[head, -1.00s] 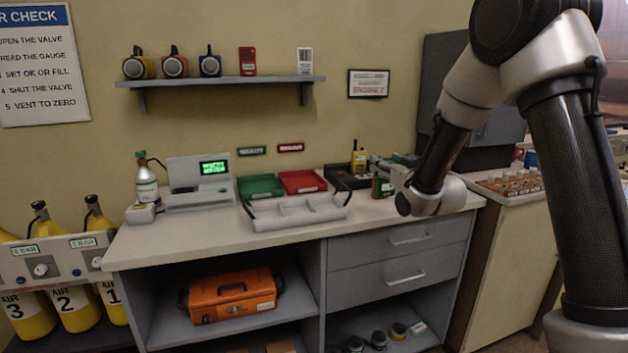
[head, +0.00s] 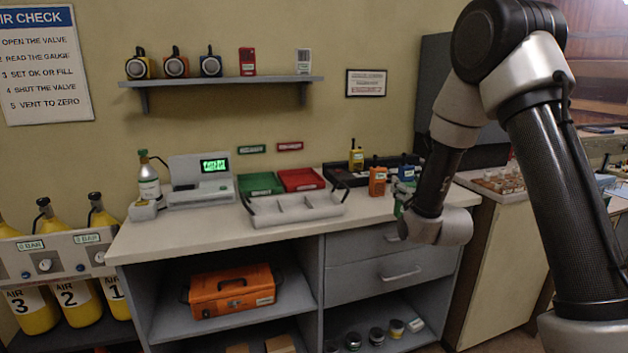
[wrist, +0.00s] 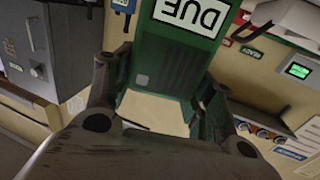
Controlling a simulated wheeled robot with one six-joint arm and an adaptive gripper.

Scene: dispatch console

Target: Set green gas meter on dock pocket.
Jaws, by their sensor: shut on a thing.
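My gripper (wrist: 160,98) is shut on the green gas meter (wrist: 172,62), which fills the space between its fingers in the wrist view. The meter's white label reads "DUE" and appears upside down there. In the head view only a green sliver of the meter (head: 398,206) shows beside my arm, in front of the counter's right part. The black dock (head: 343,179) lies on the counter, left of my gripper. A yellow meter (head: 356,159) stands at the dock. An orange meter (head: 377,182) and a blue meter (head: 407,168) stand to its right. The dock's pockets are too small to make out.
A grey divided tray (head: 290,212) lies at the counter's front, with green (head: 260,184) and red (head: 301,180) bins behind it. A test station (head: 198,182) and small gas cylinder (head: 148,182) stand at left. The counter's front left is clear.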

